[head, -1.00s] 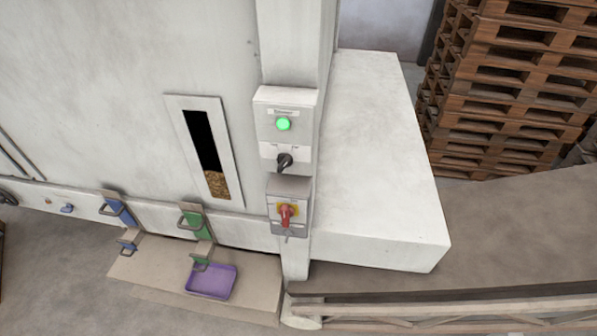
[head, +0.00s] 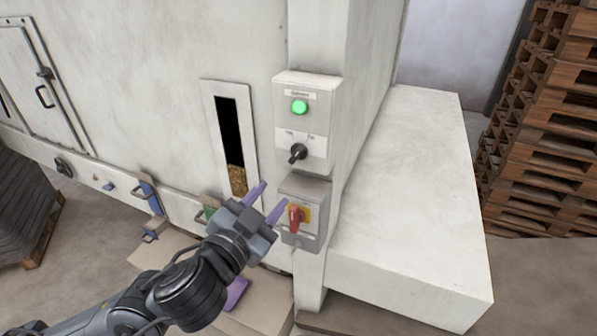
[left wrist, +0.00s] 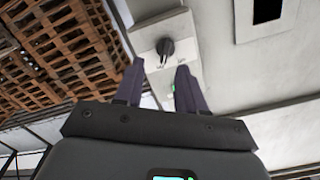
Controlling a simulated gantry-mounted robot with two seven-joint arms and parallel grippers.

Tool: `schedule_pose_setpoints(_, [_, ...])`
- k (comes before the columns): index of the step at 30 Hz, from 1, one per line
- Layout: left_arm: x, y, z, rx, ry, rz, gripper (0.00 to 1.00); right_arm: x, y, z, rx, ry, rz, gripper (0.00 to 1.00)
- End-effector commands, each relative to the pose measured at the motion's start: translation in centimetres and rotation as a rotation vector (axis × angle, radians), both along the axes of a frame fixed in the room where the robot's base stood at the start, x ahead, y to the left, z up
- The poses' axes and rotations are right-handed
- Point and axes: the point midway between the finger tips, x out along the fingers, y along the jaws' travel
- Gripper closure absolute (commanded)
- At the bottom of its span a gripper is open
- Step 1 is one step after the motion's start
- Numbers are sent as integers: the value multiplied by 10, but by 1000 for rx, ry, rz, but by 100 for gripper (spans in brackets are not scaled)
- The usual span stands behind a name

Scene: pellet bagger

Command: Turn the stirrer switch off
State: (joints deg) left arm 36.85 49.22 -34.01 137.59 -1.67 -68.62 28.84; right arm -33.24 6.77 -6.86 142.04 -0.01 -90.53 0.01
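The stirrer switch is a black rotary knob (head: 298,153) on the upper grey box (head: 318,88) on the machine's corner post. Its handle is turned at a slant; the position labels are too small to read. The green lamp (head: 299,107) above it is lit. My left gripper (head: 268,200) is open and empty, below and left of the knob, apart from it, by the lower box. In the left wrist view the knob (left wrist: 166,47) shows beyond and between the two open fingers (left wrist: 158,83). My right gripper is not in view.
A lower box with a red handle (head: 294,219) on a yellow plate sits just under the knob, close to my left fingers. A sight window (head: 229,125) is to the left. A white block (head: 410,200) and stacked pallets (head: 545,130) stand to the right.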

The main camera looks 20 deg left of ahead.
Motion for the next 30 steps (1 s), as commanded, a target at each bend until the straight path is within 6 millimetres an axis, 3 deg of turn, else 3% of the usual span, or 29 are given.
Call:
schedule_pose_setpoints(6, [7, 1, 20, 3, -51, 3, 61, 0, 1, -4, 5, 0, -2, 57])
schedule_pose_setpoints(21, [81, -4, 22, 2, -49, 4, 61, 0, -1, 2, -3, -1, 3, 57])
schedule_pose_setpoints(30, [105, -6, 21, 2, -48, 3, 61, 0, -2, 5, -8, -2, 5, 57])
